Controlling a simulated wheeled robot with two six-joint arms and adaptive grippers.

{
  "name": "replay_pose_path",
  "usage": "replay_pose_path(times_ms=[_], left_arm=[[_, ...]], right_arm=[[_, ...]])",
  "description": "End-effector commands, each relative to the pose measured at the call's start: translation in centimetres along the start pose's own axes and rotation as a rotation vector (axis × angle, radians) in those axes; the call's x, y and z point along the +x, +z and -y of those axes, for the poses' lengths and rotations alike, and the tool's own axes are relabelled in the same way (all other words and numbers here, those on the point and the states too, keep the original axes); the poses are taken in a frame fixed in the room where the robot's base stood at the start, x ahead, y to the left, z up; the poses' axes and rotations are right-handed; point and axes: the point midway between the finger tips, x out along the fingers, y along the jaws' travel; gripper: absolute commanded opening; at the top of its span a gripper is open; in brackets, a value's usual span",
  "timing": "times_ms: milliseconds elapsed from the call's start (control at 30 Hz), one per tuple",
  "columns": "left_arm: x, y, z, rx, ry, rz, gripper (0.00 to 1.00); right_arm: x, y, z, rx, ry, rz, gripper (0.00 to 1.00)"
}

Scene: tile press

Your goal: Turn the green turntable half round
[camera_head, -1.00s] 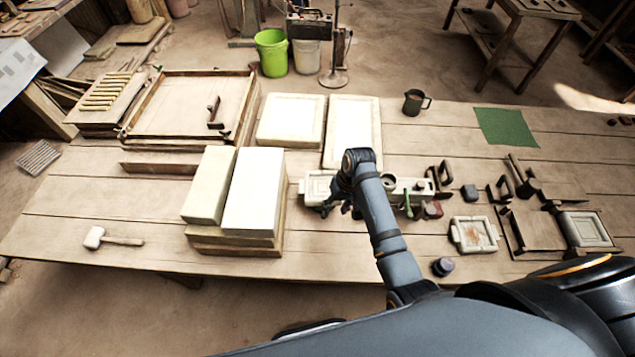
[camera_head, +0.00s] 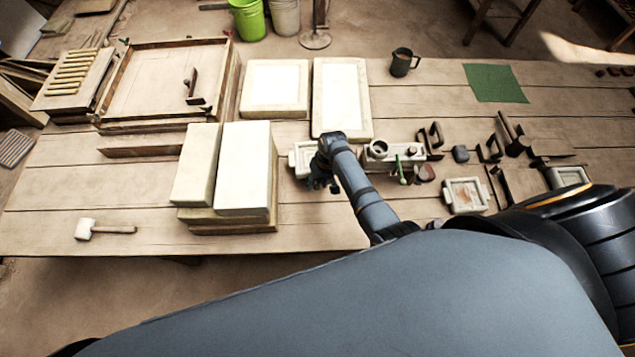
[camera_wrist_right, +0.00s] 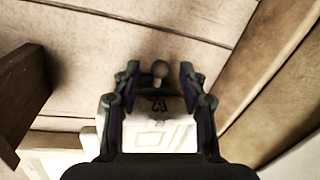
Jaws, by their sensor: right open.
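I cannot make out a green turntable for certain. A flat green square (camera_head: 495,83) lies at the back right of the table, and a small green handle (camera_head: 400,170) stands on the pale press-like device (camera_head: 377,150). My right gripper (camera_head: 320,184) is at the left end of that device, beside a pale framed tile block (camera_head: 300,158). In the right wrist view my right gripper (camera_wrist_right: 160,76) is open, with a pale block (camera_wrist_right: 150,135) and a small round knob (camera_wrist_right: 160,68) seen between its fingers. I cannot tell whether it touches them. My left gripper is not in view.
Stacked pale slabs (camera_head: 243,170) stand left of my right gripper, with two flat slabs (camera_head: 342,97) behind it. A dark jug (camera_head: 403,62) stands at the back. A framed tile (camera_head: 465,195) lies to the right. A mallet (camera_head: 88,229) lies at the front left, with clear boards around it.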

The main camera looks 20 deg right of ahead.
Motion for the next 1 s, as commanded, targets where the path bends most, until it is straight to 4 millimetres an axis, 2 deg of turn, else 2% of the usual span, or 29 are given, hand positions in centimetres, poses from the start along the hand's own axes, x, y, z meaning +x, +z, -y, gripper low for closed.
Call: replay_pose_path(times_ms=[300,600,1000], left_arm=[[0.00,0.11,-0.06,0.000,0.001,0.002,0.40],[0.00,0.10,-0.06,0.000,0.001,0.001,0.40],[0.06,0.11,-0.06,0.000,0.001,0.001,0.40]], right_arm=[[0.34,0.01,0.00,0.000,0.000,0.000,0.41],[0.32,0.01,0.00,0.000,0.000,0.000,0.01],[0.32,-0.04,-0.04,-0.001,0.000,0.001,0.00]])
